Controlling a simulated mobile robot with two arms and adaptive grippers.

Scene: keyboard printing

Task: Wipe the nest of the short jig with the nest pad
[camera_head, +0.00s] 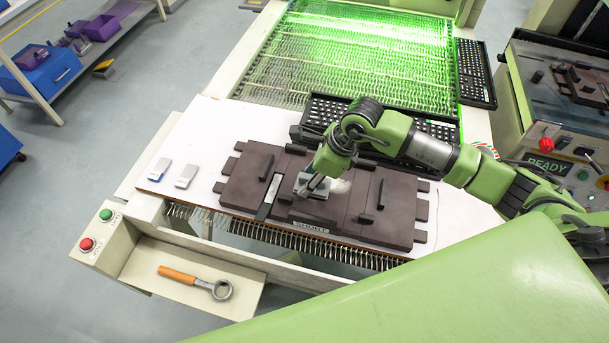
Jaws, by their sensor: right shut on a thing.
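The short jig (395,205) is a dark brown block assembly with raised bars, lying on the white table; a small label shows on its front edge. My right gripper (313,186) reaches in from the right and is over the middle of the jig. It is shut on a grey pad, taken as the nest pad (322,193), which is low at the nest; I cannot tell whether it touches the surface. The gripper and pad hide much of the nest, and a pale patch shows just right of them. My left gripper is not in view.
A blue-and-white pad (159,169) and a grey pad (187,176) lie on the white table (205,130), left of the jig. Black keyboard trays (330,110) stand behind the jig, before a green-lit conveyor (350,55). An orange-handled ring tool (195,282) lies on the front shelf.

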